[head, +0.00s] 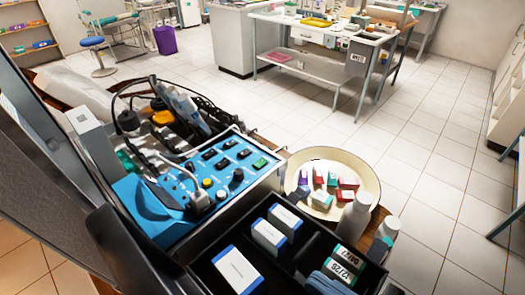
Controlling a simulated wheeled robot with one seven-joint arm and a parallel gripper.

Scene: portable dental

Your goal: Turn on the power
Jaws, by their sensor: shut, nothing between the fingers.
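A portable dental unit with a blue control panel (181,187) sits at the lower middle left in the head view. Its top carries several black rocker switches and knobs, including a black knob (238,175) and a yellow knob (206,183). A green switch (260,163) sits near the panel's far right corner. Which way it is set is too small to tell. Grey hoses and plugs rise from the panel's left side. My gripper does not show in this view.
Handpieces and cables (185,105) crowd behind the panel. A black open case (200,268) with boxes stands in front. A cream round dish (355,172) with small boxes and white bottles (355,215) are to the right. A dark panel edge fills the left.

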